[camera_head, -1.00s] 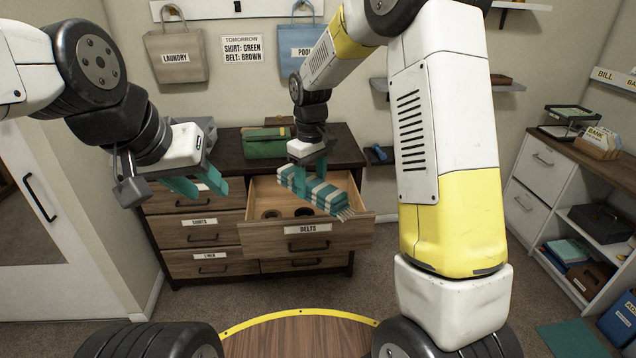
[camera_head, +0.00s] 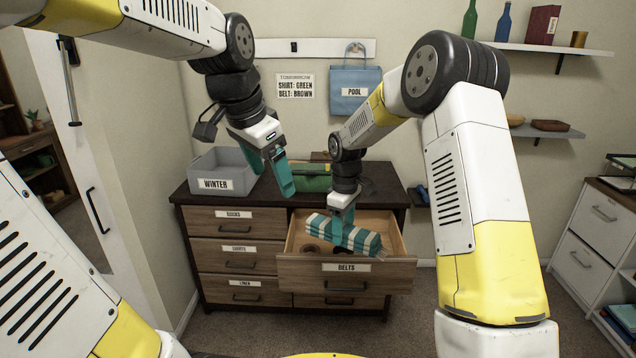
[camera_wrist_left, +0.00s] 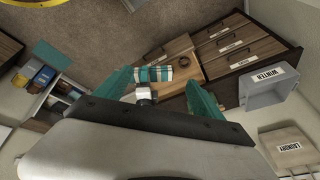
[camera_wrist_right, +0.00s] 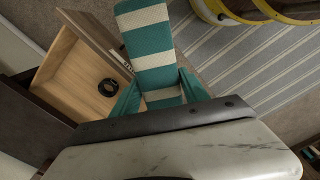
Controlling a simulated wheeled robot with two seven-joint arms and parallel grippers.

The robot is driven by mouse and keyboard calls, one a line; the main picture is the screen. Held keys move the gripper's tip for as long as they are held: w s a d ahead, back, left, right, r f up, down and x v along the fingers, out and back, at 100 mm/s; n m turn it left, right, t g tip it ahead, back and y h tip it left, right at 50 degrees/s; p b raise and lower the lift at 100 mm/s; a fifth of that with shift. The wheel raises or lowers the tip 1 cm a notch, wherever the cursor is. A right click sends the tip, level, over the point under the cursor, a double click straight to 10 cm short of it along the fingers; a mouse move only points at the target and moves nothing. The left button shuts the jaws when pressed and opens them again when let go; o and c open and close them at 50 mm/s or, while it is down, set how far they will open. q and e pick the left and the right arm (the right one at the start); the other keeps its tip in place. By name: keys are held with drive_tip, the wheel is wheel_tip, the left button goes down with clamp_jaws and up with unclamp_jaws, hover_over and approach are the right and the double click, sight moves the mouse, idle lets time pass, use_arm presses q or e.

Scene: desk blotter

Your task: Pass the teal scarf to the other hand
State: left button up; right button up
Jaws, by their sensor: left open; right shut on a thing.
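The teal scarf (camera_head: 356,238), folded and striped with white, is held over the open belts drawer. My right gripper (camera_head: 343,222) is shut on it from above. In the right wrist view the scarf (camera_wrist_right: 146,40) runs out between the teal fingers. My left gripper (camera_head: 279,172) is open and empty, up and to the left of the scarf, in front of the dresser top and apart from the scarf. In the left wrist view the scarf (camera_wrist_left: 154,74) shows beyond the open fingers.
The dresser's belts drawer (camera_head: 345,272) is pulled out, with a coiled belt (camera_wrist_right: 108,88) inside. A grey winter bin (camera_head: 222,170) and a green folded thing (camera_head: 313,178) sit on the dresser top. Shelves hang on the wall at right.

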use_arm(q)
drive_tip(key=w+d+f+m+g, duration=0.1)
drive_tip(key=w+d+f+m, duration=0.1)
drive_tip(key=w+m, duration=0.35)
drive_tip(key=w+d+f+m+g, duration=0.1)
drive_tip(key=w+f+m, duration=0.15)
drive_tip(key=w, duration=0.55)
drive_tip(key=m+g+y, duration=0.2)
drive_tip(key=m, duration=0.5)
hover_over(314, 217)
wheel_tip(314, 217, down, 7)
drive_tip(key=shift+m, duration=0.3)
wheel_tip(314, 217, down, 13)
drive_tip(key=shift+w+r, duration=0.1)
drive_tip(key=c, duration=1.5)
use_arm(e)
drive_tip(key=o, duration=1.5)
drive_tip(key=shift+o, duration=0.2)
drive_tip(key=shift+r, duration=0.1)
